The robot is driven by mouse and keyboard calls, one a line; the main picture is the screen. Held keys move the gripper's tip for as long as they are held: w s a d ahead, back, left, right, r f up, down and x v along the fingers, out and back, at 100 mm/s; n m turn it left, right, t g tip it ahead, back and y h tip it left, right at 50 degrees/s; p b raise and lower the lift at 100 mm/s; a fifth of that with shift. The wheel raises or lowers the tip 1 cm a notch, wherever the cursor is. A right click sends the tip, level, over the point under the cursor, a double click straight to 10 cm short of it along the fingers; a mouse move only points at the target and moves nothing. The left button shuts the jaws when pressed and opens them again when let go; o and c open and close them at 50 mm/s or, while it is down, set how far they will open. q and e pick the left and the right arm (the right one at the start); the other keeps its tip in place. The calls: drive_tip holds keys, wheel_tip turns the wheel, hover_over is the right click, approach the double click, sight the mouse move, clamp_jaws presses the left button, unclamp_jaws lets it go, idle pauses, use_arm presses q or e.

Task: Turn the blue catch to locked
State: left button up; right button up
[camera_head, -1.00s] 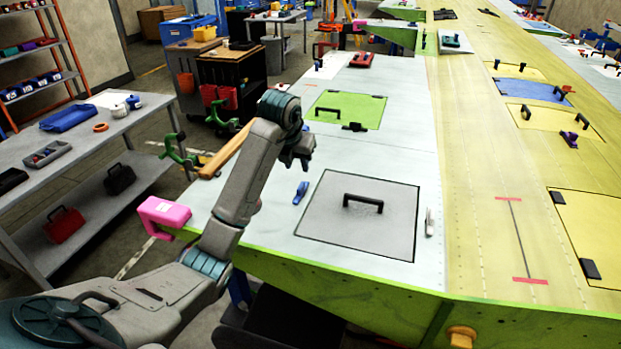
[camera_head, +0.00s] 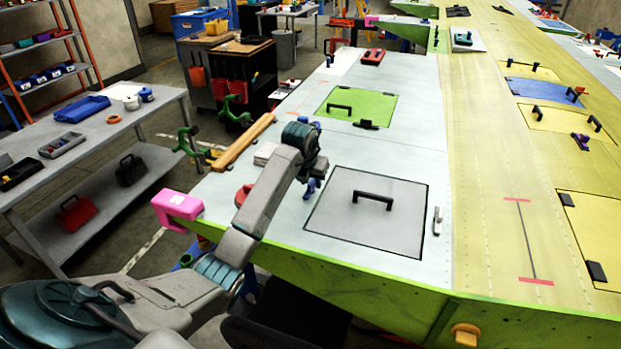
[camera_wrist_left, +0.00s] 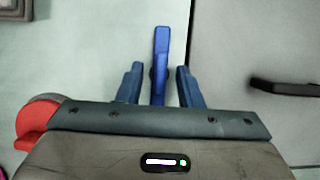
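The blue catch (camera_head: 309,190) is a slim bar on the pale wing skin, just left of the grey panel (camera_head: 342,215). In the head view my left gripper (camera_head: 308,181) is over it and partly hides it. In the left wrist view the blue catch (camera_wrist_left: 160,55) points up the picture, roughly along the panel's edge. My left gripper (camera_wrist_left: 158,85) is open there, with one finger on each side of the catch and gaps between. My right gripper is not in view.
The grey panel has a black handle (camera_head: 372,199) and a pale catch (camera_head: 437,221) at its right. A red object (camera_head: 242,196) and a pink clamp (camera_head: 177,206) sit near the wing's left edge. A green panel (camera_head: 370,105) lies farther back.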

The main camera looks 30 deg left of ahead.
use_arm(q)
clamp_jaws()
